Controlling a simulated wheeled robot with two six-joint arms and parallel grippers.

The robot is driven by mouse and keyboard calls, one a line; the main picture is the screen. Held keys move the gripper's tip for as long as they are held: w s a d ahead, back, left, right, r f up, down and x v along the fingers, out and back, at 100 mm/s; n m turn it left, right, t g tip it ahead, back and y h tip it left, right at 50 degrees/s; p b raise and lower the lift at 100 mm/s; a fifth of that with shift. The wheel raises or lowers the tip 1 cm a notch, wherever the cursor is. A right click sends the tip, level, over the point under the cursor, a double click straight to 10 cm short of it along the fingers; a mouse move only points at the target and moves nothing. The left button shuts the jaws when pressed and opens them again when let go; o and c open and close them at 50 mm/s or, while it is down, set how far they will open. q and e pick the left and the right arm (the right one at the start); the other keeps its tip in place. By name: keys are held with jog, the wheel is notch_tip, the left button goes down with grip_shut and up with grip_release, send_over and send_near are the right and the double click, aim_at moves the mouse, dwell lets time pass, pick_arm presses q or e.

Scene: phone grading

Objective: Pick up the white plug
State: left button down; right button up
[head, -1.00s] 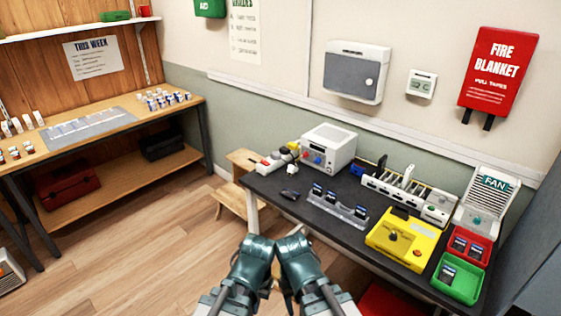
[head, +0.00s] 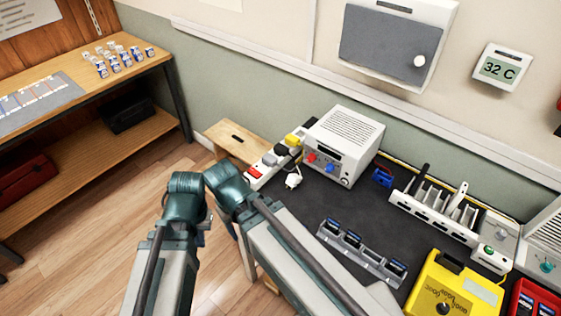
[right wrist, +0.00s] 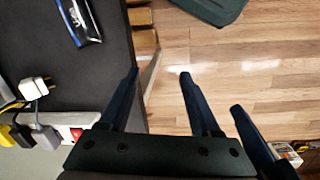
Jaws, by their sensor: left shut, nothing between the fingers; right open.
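The white plug (head: 293,180) lies loose on the dark tabletop, beside the power strip (head: 254,173) and in front of the white power supply box. In the right wrist view the white plug (right wrist: 35,88) is at the left edge, with metal prongs showing. My right gripper (right wrist: 159,73) is open and empty, its fingers over the table's edge and the floor, well apart from the plug. In the head view the right gripper is hidden behind my arm. My left gripper is mostly hidden among my arm links, with nothing seen in it.
Grey, black and yellow plugs crowd the strip near the white plug. The power supply box (head: 343,148) stands close behind it. A grey phone rack (head: 361,255), a slotted white rack (head: 435,215) and a yellow box (head: 452,288) stand to the right. A wooden stool (head: 238,145) is beyond the table's left end.

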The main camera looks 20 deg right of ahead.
jog(key=shift+o, duration=0.6)
jog(key=w+n, duration=0.1)
jog(key=w+d+r+p, duration=0.1)
jog(key=w, duration=0.1)
jog(key=shift+d+r+n, duration=0.2)
jog(key=shift+n, duration=0.2)
pick_arm(q)
notch_tip(320, 180, up, 10)
jog(key=p, duration=0.9)
pick_arm(e)
jog(key=n+y, duration=0.1)
jog(key=n, duration=1.7)
send_near(294, 175)
jog(key=shift+n, duration=0.3)
jog(key=f+b, duration=0.1)
jog(key=b, duration=0.2)
jog(key=f+b, duration=0.2)
jog(key=b, duration=0.1)
jog(key=f+b, duration=0.2)
jog(key=b, duration=0.1)
jog(key=shift+s+a+f, duration=0.1)
jog(key=shift+a+f, duration=0.15)
pick_arm(q)
notch_tip(294, 175, down, 9)
jog(key=shift+w, duration=0.4)
